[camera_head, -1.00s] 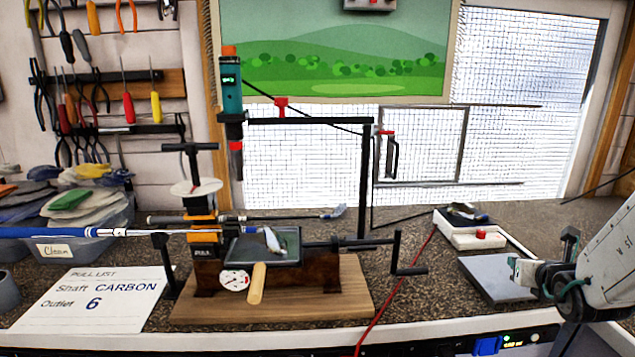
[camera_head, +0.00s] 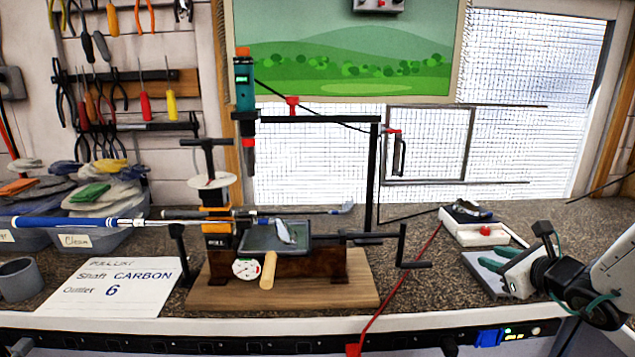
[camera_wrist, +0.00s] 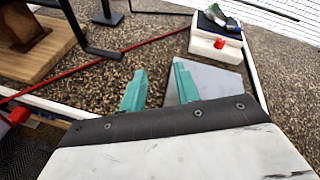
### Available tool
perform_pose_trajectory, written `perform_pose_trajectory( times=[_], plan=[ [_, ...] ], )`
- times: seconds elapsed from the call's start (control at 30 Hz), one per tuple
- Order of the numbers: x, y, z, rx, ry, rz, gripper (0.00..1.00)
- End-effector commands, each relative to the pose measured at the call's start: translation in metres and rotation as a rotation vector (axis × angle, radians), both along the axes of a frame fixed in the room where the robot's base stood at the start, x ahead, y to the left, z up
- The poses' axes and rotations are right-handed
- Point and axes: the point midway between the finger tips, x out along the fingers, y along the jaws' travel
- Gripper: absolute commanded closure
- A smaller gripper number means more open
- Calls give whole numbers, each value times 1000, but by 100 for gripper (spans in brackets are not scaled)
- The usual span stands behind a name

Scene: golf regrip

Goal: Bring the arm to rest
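The fingers are above or in front of a flat grey plate (camera_head: 484,262), which also shows in the wrist view (camera_wrist: 215,78). I cannot tell whether they touch it.
A club with a blue grip (camera_head: 62,222) lies across the puller on a wooden base (camera_head: 330,293). A black crank (camera_head: 403,250) sticks out to its right. A white box with a red button (camera_head: 480,230) stands behind the plate. A red cable (camera_head: 398,291) crosses the bench.

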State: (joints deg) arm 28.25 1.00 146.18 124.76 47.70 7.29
Motion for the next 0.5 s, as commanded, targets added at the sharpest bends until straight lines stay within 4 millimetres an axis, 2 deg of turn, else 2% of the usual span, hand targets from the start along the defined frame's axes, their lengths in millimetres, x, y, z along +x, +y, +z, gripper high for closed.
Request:
perform_pose_trajectory(
  times=[0.17, 0.3, 0.4, 0.5],
  plan=[
    [-27, 72, 19, -219, -43, 401, 68],
    [-75, 128, 25, -436, -68, 789, 68],
    [-117, 153, 24, -600, -73, 1063, 68],
    [-162, 163, 20, -772, -58, 1328, 68]
  ],
)
